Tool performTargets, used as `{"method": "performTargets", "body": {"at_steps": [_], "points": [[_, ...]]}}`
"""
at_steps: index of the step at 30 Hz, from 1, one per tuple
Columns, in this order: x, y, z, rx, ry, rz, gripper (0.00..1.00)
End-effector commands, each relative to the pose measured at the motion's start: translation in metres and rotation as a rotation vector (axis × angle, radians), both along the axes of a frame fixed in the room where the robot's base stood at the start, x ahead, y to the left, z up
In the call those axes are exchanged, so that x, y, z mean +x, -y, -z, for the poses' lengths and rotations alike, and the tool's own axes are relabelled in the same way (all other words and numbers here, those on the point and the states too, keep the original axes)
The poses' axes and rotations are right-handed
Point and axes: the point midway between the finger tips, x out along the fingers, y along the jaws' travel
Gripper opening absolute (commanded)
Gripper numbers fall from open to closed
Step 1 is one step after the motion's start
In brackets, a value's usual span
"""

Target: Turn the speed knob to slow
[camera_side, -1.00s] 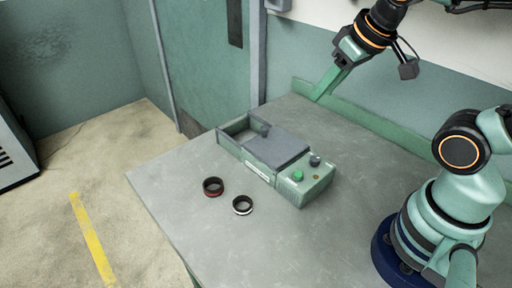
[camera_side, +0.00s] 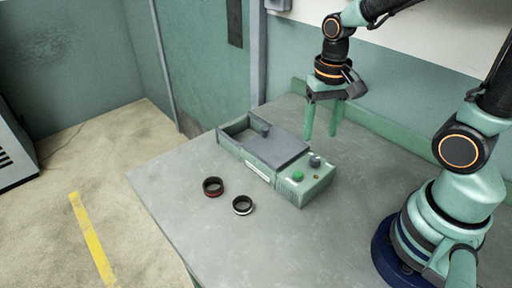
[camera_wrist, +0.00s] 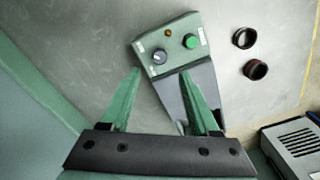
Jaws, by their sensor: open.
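The grinder (camera_side: 262,172) is a green box on the table with a grey lid and an open bay at its left end. Its dark grey speed knob (camera_side: 315,161) sits on the right end panel, beside a green button (camera_side: 298,175). In the wrist view the knob (camera_wrist: 159,56) has a pale pointer mark, and the green button (camera_wrist: 191,41) is right of it. I cannot read the labels. My gripper (camera_side: 321,136) points down above and behind the panel, apart from the knob. Its green fingers are spread and empty; in the wrist view the gripper (camera_wrist: 160,75) straddles the knob's direction.
A red-banded dark ring (camera_side: 213,187) and a white-banded dark ring (camera_side: 242,205) lie on the table (camera_side: 190,235) in front of the grinder. A small amber light (camera_wrist: 168,33) is on the panel. A green ledge runs along the table's back edge by the wall.

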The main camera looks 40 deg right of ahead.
Motion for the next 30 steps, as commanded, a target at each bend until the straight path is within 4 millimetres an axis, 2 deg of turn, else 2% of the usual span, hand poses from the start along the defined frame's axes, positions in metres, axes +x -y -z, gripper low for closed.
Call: {"method": "performTargets", "body": {"at_steps": [1, 6, 12, 18, 27, 29, 30], "points": [[-0.002, 0.000, 0.012, 0.000, -0.008, -0.001, 0.62], [-0.001, 0.000, 0.043, 0.000, -0.007, -0.001, 0.62], [-0.001, 0.000, 0.068, 0.000, -0.004, -0.002, 0.62], [-0.001, 0.000, 0.078, 0.000, -0.001, -0.002, 0.62], [0.000, 0.000, 0.080, 0.000, 0.001, -0.002, 0.62], [0.000, 0.000, 0.080, 0.000, 0.001, -0.002, 0.43], [0.000, 0.000, 0.080, 0.000, 0.001, -0.002, 0.27]]}}
